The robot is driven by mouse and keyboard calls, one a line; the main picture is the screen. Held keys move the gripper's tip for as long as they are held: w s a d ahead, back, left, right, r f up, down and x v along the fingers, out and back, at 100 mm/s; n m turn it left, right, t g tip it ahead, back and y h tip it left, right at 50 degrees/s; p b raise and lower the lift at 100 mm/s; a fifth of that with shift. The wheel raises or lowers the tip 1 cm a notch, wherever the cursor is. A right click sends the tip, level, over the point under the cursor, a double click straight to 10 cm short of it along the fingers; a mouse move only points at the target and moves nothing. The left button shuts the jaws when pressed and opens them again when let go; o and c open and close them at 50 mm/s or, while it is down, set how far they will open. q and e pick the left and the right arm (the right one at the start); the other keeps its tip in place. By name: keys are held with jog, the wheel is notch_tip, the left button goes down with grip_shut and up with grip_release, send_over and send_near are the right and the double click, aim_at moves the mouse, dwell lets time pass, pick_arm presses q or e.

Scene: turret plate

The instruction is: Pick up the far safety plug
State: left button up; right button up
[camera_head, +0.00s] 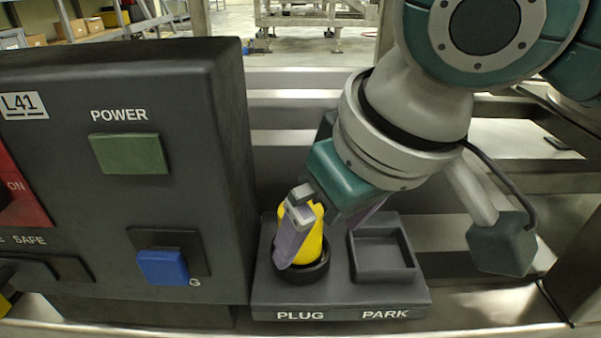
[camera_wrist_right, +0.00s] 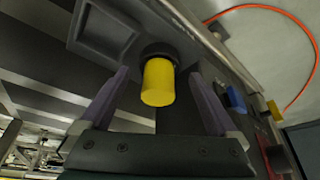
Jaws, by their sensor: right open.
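The safety plug (camera_head: 314,240) is a yellow cylinder standing in the round black socket (camera_head: 303,272) marked PLUG. In the right wrist view the plug (camera_wrist_right: 158,83) sticks out of its dark socket between my fingers. My right gripper (camera_head: 297,245) comes down over the plug from the upper right. One purple-grey finger is in front of the plug and the other is mostly hidden behind the arm. My right gripper (camera_wrist_right: 160,95) is open, with a gap showing on both sides of the plug. My left gripper is not in view.
An empty square recess (camera_head: 382,255) marked PARK lies right of the socket.

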jog(key=shift+w+a+f+b, duration=0.1)
jog(key=shift+w+a+b, duration=0.15)
jog(key=shift+w+b, duration=0.1)
jog(key=shift+w+a+f+b, duration=0.1)
jog(key=shift+w+a+b, duration=0.65)
jog(key=shift+w, duration=0.3)
jog(key=shift+b+x, duration=0.45)
jog(key=shift+x, duration=0.4)
jog(key=shift+w+f, duration=0.1)
jog(key=shift+f, duration=0.35)
jog(key=c, duration=0.7)
jog(key=shift+r, duration=0.1)
grip_shut()
